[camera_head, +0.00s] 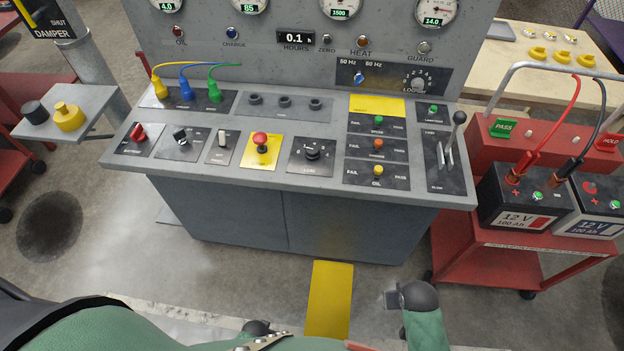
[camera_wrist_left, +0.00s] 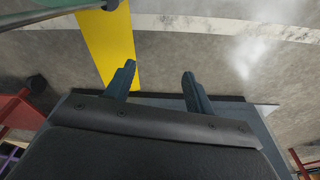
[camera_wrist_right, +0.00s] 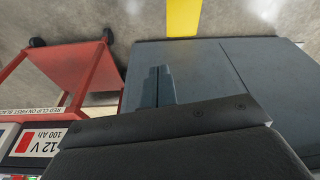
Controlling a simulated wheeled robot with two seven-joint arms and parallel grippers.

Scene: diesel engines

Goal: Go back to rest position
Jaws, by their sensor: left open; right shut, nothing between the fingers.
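My left gripper (camera_wrist_left: 160,72) shows in the left wrist view with its two fingers spread apart and nothing between them. Bare floor and a yellow floor strip (camera_wrist_left: 108,45) lie beyond its fingertips. My right gripper (camera_wrist_right: 159,72) shows in the right wrist view with its fingers together and nothing held. The grey-blue front of the control console (camera_wrist_right: 205,65) lies behind it in that view. In the head view, green and dark parts of my own body show along the bottom edge, and I cannot make out either gripper's fingers there.
The control console (camera_head: 290,175) with switches and gauges stands ahead. A red cart (camera_head: 500,250) with two batteries (camera_head: 520,205) stands at the right. A small grey shelf (camera_head: 90,105) with a yellow knob (camera_head: 68,116) is at the left. Floor before the console is clear around the yellow strip (camera_head: 329,300).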

